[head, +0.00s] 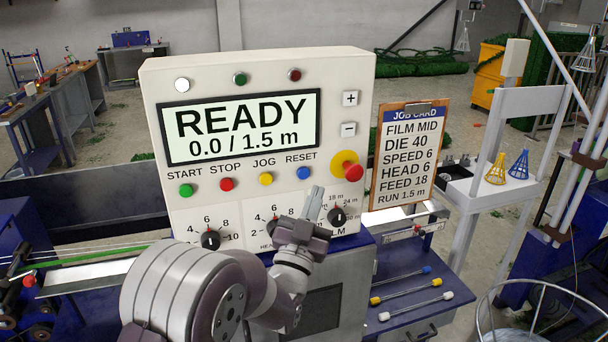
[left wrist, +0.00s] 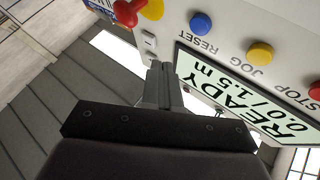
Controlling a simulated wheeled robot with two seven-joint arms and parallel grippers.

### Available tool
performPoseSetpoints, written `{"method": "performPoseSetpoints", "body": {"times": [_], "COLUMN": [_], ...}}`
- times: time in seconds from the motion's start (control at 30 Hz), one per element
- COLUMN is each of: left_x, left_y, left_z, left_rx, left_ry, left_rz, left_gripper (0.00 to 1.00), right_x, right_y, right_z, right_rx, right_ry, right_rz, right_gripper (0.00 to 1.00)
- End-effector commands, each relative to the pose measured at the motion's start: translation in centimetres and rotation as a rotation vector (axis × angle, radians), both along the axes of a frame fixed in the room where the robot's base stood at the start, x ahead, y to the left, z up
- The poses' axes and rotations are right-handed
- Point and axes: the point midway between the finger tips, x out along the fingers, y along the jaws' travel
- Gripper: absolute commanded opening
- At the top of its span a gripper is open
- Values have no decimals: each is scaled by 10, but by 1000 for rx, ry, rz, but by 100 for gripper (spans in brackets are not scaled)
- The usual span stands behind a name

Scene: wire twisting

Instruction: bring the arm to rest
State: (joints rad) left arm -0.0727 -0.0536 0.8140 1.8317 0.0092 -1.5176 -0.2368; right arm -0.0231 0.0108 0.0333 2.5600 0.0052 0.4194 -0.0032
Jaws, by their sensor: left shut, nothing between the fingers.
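My left gripper (head: 313,204) is shut and empty, raised in front of the lower right part of the white control panel (head: 400,62). Its closed fingers also show in the left wrist view (left wrist: 161,85), pointing towards the panel beside its screen. My left arm covers part of the panel's lower edge and the middle dial. I cannot tell whether the fingertips touch the panel. My right gripper is in neither view.
The panel screen (head: 240,127) reads READY, 0.0 / 1.5 m. A red emergency knob (head: 347,170) and several buttons and dials are close by. A job card (head: 404,155) stands to the right. A blue shelf (head: 420,305) holds several tipped rods.

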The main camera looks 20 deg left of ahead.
Motion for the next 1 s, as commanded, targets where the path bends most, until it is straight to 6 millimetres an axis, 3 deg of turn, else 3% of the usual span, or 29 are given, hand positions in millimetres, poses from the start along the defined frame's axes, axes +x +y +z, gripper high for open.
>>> {"method": "performPoseSetpoints", "body": {"times": [0.17, 0.27, 0.37, 0.4, 0.47, 0.5, 0.57, 0.6, 0.7, 0.8, 1.0], "left_x": [0, 8, 15, 9, -15, -41, -88, -121, -195, -243, -241], "left_y": [0, -1, -1, -1, 2, 5, 10, 13, 20, 24, 27], "left_z": [0, -18, -82, -116, -166, -196, -229, -244, -259, -257, -249], "left_rx": [-3, -14, -34, -46, -68, -82, -104, -118, -140, -150, -163], "left_ry": [1, 96, 417, 597, 888, 1079, 1350, 1507, 1809, 1977, 1952], "left_rz": [-1, -10, -21, -19, -8, 7, 38, 60, 112, 147, 151], "left_gripper": [0, 0, 0, 0, 0, 0, 0, 0, 0, 0, 0], "right_x": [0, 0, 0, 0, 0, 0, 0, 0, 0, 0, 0], "right_y": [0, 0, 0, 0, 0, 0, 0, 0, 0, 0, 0], "right_z": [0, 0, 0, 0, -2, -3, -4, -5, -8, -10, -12], "right_rx": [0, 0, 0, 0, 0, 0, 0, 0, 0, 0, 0], "right_ry": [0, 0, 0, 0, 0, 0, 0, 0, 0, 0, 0], "right_rz": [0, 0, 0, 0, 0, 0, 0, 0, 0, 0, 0], "right_gripper": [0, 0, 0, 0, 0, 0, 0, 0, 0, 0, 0]}}
